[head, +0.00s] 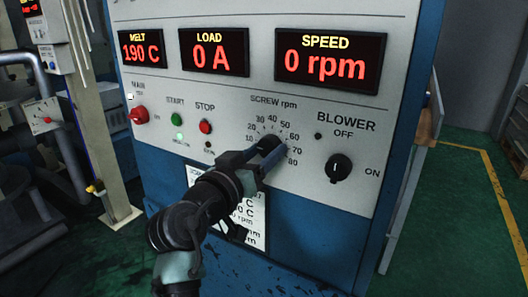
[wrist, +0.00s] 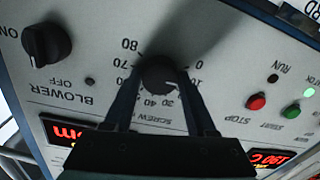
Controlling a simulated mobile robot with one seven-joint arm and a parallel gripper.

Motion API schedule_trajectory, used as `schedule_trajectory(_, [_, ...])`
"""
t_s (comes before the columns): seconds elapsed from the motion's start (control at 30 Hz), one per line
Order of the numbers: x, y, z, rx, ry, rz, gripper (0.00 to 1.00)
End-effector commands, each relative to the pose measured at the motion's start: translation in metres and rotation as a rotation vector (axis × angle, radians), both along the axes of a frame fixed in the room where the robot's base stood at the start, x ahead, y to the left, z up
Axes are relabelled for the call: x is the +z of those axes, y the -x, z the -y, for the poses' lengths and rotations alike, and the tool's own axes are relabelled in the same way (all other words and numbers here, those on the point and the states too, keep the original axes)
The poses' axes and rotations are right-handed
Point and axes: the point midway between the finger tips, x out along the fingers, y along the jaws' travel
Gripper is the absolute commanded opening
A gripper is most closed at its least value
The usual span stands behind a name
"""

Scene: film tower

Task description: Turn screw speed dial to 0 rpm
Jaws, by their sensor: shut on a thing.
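The screw speed dial (wrist: 159,73) is a black knob on the pale control panel, ringed by numbers from 0 to 80. The wrist view shows it upside down. My gripper (wrist: 160,84) is shut on the dial, one finger on each side. In the head view my gripper (head: 266,150) reaches the panel from below and hides most of the dial and its low numbers. A pale mark on the dial seems to face the low numbers, but I cannot read its exact setting. The speed display (head: 330,60) reads 0 rpm.
The blower knob (head: 338,168) is to the right of the dial. The green start button (head: 177,119), red stop button (head: 206,127) and red main switch (head: 138,115) are to its left. The load display (head: 214,52) reads 0 A; the melt display (head: 142,50) reads 190 C.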

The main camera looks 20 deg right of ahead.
Motion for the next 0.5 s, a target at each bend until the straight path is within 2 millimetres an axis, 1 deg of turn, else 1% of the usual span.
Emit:
schedule_trajectory(0.17, [0.0024, 0.0000, -0.0003, 0.000, 0.038, -0.051, 0.01])
schedule_trajectory(0.5, [0.0036, 0.0003, 0.0000, 0.000, 0.178, -0.233, 0.01])
